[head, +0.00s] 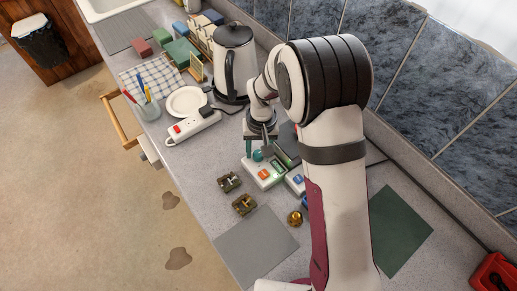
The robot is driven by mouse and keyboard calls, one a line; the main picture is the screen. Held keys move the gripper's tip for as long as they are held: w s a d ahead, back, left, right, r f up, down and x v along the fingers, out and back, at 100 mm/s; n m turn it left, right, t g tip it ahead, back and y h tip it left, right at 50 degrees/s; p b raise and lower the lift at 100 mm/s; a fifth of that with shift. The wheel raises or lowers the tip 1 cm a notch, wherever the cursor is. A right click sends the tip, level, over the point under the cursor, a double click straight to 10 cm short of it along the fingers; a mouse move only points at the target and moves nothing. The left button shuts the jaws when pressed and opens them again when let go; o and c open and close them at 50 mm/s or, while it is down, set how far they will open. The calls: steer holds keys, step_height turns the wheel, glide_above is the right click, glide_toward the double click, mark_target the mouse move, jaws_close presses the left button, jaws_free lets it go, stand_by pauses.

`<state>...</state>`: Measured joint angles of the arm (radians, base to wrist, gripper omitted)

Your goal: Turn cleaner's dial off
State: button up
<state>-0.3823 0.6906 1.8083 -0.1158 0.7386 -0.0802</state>
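A small white device (259,178), which looks like the cleaner, sits on the grey worktop. It has an orange button (265,173) and a green-lit spot (277,167) on top. A round teal knob (258,155), likely its dial, shows at its back edge. My gripper (261,148) points down right at the teal knob, with its fingers around or just above it. I cannot tell whether the fingers touch the knob. My arm hides part of the area on the right, and the dial's pointer is too small to read.
A white power strip (193,127), a plate (187,102) and a kettle (234,62) stand behind to the left. A blue-buttoned box (296,180), a brass piece (295,218) and two small metal blocks (243,204) lie close by. The grey mat (255,246) is clear.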

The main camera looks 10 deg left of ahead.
step_height(320, 180, up, 16)
steer(key=shift+d, duration=0.4)
steer(key=s+d+r+m, duration=0.4)
steer(key=s+d, duration=0.5)
steer(key=s, duration=0.3)
steer(key=s+d+f+m, duration=0.1)
steer(key=s+m, duration=0.1)
steer(key=s, duration=0.4)
steer(key=s+d+f+m+y, duration=0.1)
steer(key=s+d+m, duration=0.1)
steer(key=s, duration=0.4)
steer(key=shift+s, duration=0.3)
steer(key=shift+f, duration=0.1)
